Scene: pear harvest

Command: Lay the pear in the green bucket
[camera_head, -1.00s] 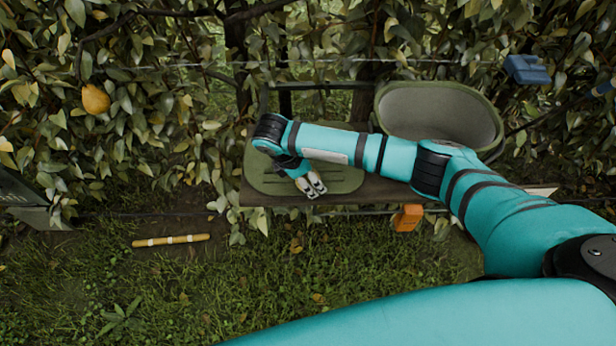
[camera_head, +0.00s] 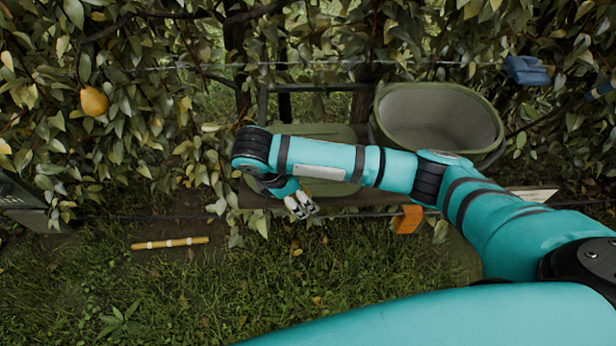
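A yellow pear (camera_head: 95,101) hangs among the leaves at the upper left. The green bucket (camera_head: 440,115), oval with a grey inside, stands at the upper right behind my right arm; its visible inside looks empty. My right gripper (camera_head: 302,207) hangs at the front edge of the wooden plank, right of and below the pear and left of the bucket. It touches neither. Its two pale fingertips are close together and too small to tell whether they are open or shut. I see nothing held between them. My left gripper is not in view.
A green mat (camera_head: 345,188) lies on the plank (camera_head: 250,197), partly hidden by my arm. An orange block (camera_head: 407,219) is at the plank's front. A yellow stick (camera_head: 170,242) lies on the grass. A blue object (camera_head: 526,70) is at upper right. Leafy branches surround the pear.

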